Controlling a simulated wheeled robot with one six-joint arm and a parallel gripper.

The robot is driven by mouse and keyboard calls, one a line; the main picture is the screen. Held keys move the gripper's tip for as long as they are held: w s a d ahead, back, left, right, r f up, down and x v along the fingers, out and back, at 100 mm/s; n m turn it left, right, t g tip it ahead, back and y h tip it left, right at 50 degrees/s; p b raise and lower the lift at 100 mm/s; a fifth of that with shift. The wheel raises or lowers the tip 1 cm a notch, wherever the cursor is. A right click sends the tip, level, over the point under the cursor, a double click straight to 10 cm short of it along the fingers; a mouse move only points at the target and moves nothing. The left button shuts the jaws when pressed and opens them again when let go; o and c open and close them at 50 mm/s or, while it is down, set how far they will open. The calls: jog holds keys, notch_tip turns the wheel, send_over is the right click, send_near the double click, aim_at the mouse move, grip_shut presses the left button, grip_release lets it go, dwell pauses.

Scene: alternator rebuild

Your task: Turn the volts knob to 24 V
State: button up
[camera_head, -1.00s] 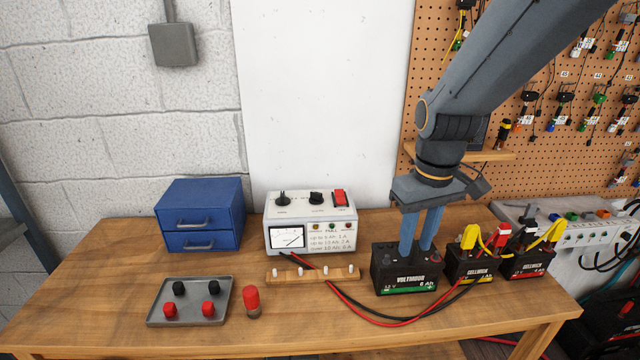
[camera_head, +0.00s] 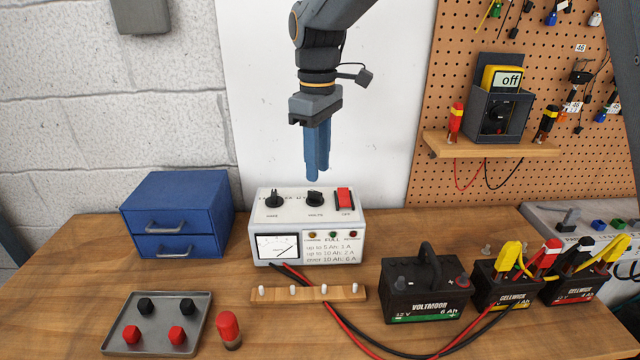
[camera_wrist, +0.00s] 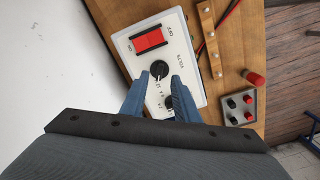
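The charger (camera_head: 310,225) is a white box on the bench with a meter on its front and two black knobs on top. The volts knob (camera_head: 314,197) is the one next to the red switch; it also shows in the wrist view (camera_wrist: 159,69). Its setting is too small to read. My gripper (camera_head: 316,178) points down above the charger, its fingertips clear of the knob. In the wrist view my gripper (camera_wrist: 160,82) is open and empty, its blue fingers apart just below the volts knob in the picture.
A red switch (camera_head: 344,199) stands close beside the volts knob. The other knob (camera_head: 273,198) is to its left. A wooden strip with white pegs (camera_head: 308,293) lies in front. The Voltmoor battery (camera_head: 425,288) is right, the blue drawers (camera_head: 180,213) left.

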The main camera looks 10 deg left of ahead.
aim_at(319, 193)
jog(key=shift+d+f+p, duration=0.1)
jog(key=shift+f+p, duration=0.55)
jog(key=shift+f, duration=2.4)
grip_shut()
